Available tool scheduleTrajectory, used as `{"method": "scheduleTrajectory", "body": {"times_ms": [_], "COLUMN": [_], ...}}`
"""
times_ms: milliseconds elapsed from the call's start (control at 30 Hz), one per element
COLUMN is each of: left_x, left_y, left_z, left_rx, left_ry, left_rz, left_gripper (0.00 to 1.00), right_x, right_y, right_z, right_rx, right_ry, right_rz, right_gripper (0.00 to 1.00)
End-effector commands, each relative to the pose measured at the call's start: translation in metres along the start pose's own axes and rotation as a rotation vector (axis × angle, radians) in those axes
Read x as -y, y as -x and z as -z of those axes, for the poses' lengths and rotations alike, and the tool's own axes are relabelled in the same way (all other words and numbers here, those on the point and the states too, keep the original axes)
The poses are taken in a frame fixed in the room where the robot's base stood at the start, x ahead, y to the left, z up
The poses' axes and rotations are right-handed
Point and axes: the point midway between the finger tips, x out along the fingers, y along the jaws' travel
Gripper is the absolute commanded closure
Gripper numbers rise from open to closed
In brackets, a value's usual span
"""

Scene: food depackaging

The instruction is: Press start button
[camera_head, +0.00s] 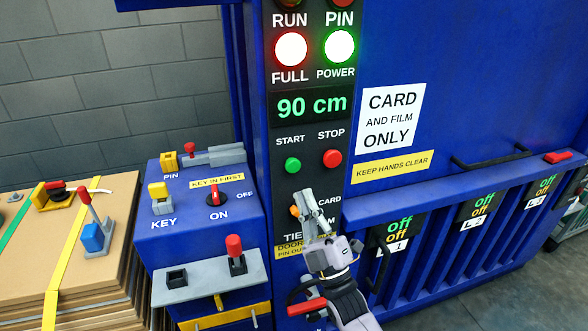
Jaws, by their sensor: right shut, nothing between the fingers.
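The green start button (292,165) sits under the word START on the black control panel (283,220) of the blue machine. The red stop button (332,158) is to its right, under STOP. My right gripper (303,197) comes up from the bottom and is shut and empty. In the picture its fingertips show below the start button, by an orange knob (295,211) that it partly covers. I cannot tell whether it touches the panel. It also hides part of the lower labels. My left gripper is not in view.
The display (312,105) reads 90 cm, with FULL and POWER lamps lit above. A blue key box (195,230) with levers stands to the left, beside stacked cardboard (75,245). A black handle (490,160) and a ribbed blue door are at right.

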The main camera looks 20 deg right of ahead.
Motion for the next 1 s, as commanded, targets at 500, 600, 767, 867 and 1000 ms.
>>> {"method": "scheduleTrajectory", "body": {"times_ms": [500,600,767,867,1000], "left_x": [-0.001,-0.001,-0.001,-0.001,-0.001], "left_y": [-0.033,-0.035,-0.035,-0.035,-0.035], "left_z": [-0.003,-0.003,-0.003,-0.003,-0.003], "left_rx": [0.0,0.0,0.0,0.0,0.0], "left_ry": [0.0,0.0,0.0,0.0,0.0], "left_rz": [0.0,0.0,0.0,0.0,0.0], "left_gripper": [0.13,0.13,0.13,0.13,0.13], "right_x": [0.035,0.037,0.038,0.037,0.037], "right_y": [-0.044,-0.048,-0.051,-0.051,-0.051], "right_z": [-0.034,-0.036,-0.037,-0.037,-0.037], "right_rx": [0.0,0.0,0.001,0.001,0.001], "right_ry": [0.0,-0.001,-0.001,-0.001,-0.001], "right_rz": [0.0,-0.001,0.0,0.0,0.0], "right_gripper": [1.0,1.0,1.0,1.0,1.0]}}
